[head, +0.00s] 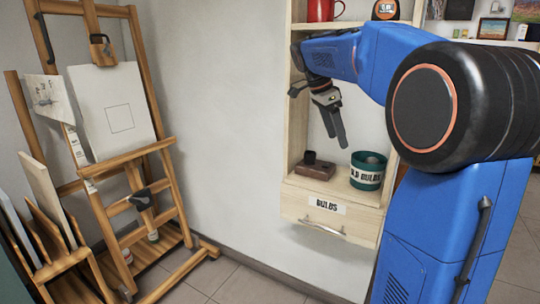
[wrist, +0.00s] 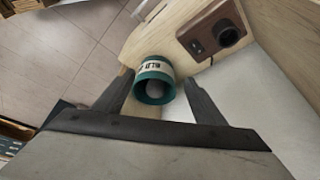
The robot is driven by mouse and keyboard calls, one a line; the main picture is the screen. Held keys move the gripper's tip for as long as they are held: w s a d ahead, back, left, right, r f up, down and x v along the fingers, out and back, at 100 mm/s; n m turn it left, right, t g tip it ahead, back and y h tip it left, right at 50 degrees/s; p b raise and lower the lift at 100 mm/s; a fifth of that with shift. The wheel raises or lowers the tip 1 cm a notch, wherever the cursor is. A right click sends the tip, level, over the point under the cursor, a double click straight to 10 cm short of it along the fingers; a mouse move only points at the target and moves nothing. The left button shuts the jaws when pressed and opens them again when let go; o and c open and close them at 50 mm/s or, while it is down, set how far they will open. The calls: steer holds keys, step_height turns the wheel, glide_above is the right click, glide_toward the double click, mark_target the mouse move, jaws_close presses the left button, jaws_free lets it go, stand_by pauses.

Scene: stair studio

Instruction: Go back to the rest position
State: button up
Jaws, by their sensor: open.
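My gripper (head: 334,128) hangs in front of the shelf unit, pointing down, above the shelf with the bulb pot. In the wrist view its two dark fingers (wrist: 158,101) are spread apart with nothing between them. A teal pot (head: 367,170) with a white band reading "OLD BULBS", partly covered at its first letter, stands on the shelf. It holds a round greyish thing, and it also shows in the wrist view (wrist: 155,88) beyond the fingertips. A brown block with a dark round socket (head: 315,168) sits to its left.
The shelf unit (head: 297,130) has a drawer labelled "BULBS" (head: 326,208) below. A red mug (head: 320,10) and a round dark-and-orange item stand on the upper shelf. A wooden easel (head: 168,200) with a canvas (head: 112,112) stands at left. The floor between is partly clear.

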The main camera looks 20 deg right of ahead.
steer(key=s+a+f+n+t+y, duration=0.2)
steer(key=s+a+f+n+t, duration=0.1)
steer(key=s+a+f+n, duration=0.7)
steer(key=s+a+f+n+t+y, duration=0.2)
steer(key=s+a+f+n, duration=0.8)
steer(key=s, duration=0.7)
step_height(320, 180, down, 3)
steer(key=shift+r+n+t, duration=0.2)
steer(key=shift+n+t, duration=0.1)
steer(key=shift+t, duration=0.1)
